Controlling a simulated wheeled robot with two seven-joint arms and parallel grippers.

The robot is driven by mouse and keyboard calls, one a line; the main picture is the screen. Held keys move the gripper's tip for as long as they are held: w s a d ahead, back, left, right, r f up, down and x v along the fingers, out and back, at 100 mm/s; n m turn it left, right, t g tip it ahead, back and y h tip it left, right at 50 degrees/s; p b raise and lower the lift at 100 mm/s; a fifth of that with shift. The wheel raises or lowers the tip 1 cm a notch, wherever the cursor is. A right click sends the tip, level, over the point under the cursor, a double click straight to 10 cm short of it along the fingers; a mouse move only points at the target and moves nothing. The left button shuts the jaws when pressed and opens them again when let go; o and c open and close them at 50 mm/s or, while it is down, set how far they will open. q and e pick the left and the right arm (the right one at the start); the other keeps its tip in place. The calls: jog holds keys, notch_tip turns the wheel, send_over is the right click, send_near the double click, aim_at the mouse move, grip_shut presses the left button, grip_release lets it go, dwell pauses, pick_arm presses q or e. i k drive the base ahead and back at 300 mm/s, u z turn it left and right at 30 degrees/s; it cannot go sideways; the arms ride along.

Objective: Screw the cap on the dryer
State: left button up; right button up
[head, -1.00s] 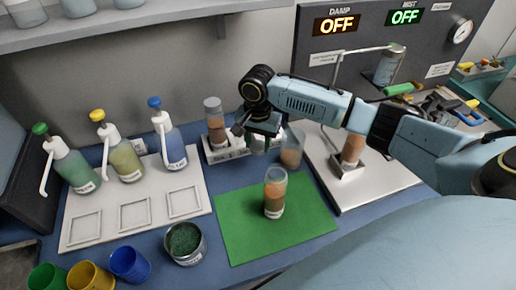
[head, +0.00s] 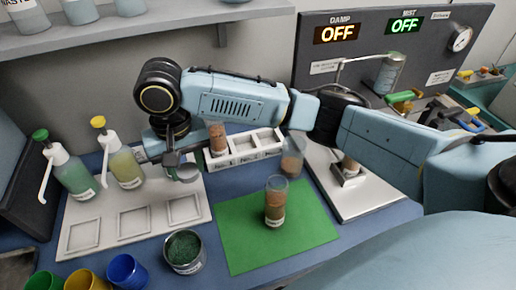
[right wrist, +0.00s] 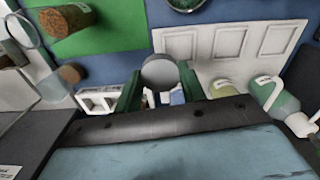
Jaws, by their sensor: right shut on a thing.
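My right gripper (head: 179,173) is shut on a round grey cap (head: 187,174), held above the white tray with its flat face showing between the fingers in the right wrist view (right wrist: 160,72). No object is labelled as the dryer in readable text. An open metal jar (head: 201,260) filled with dark green granules stands at the front, right of the tray's front part; it may be the dryer. The cap is apart from this jar, behind it. The jar's rim also shows at the top edge in the right wrist view (right wrist: 187,9). My left gripper is not in view.
A white tray (head: 70,236) with square recesses carries pump bottles (head: 125,167). Coloured cups (head: 128,268) stand at front left. A green mat (head: 235,250) holds a tube of brown grains (head: 275,203). A white rack (head: 262,152) stands behind, partly hidden by my arm.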

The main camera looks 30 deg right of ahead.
aim_at(276, 188)
jog(key=k, duration=0.5)
jog(key=u, duration=1.75)
jog(key=k, duration=1.3)
jog(key=z, duration=1.55)
jog(key=i, duration=1)
jog(key=z, duration=0.05)
